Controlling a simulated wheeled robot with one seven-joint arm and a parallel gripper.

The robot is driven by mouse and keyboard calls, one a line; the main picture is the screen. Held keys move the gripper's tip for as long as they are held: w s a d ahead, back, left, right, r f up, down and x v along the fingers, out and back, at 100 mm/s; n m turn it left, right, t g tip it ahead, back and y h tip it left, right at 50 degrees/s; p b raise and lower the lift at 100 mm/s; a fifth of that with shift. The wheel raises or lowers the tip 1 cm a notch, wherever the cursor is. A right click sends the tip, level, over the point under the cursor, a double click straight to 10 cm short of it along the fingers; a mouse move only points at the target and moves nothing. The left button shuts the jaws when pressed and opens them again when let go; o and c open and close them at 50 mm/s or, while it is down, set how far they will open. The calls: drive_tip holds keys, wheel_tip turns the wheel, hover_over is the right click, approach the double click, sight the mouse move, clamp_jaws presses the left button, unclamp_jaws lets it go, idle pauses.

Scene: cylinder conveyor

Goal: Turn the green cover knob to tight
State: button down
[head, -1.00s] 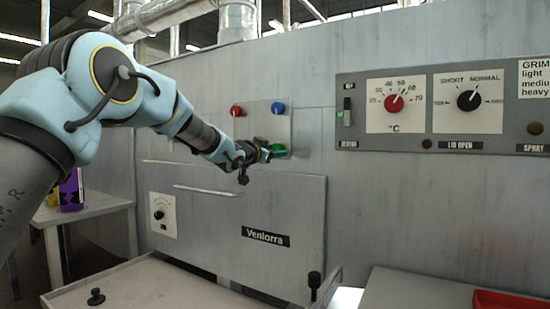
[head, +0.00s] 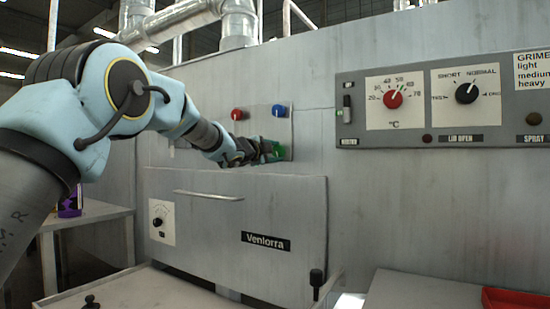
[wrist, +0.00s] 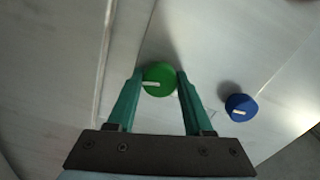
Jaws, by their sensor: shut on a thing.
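The green cover knob (wrist: 159,79) sits on the light panel, with a white mark across its face, between the two fingers of my gripper (wrist: 159,76) in the wrist view. The fingers are shut on it from both sides. In the head view the green knob (head: 277,152) shows at the end of my arm, partly hidden by my gripper (head: 266,151). No tight or loose label can be read near the knob.
A blue knob (head: 279,110) and a red knob (head: 238,114) sit above on the same panel. The Ventorra cover (head: 210,215) with a bar handle lies below. A grey control panel (head: 400,140) with dials is at the right.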

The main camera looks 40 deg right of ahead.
drive_tip(key=shift+m+b, duration=0.45)
drive_tip(key=shift+m, duration=0.65)
drive_tip(key=shift+c, duration=1.5)
unclamp_jaws()
drive_tip(key=b+v, duration=0.2)
drive_tip(key=v, duration=0.8)
drive_tip(key=shift+a, duration=0.35)
drive_tip(key=shift+s, duration=0.1)
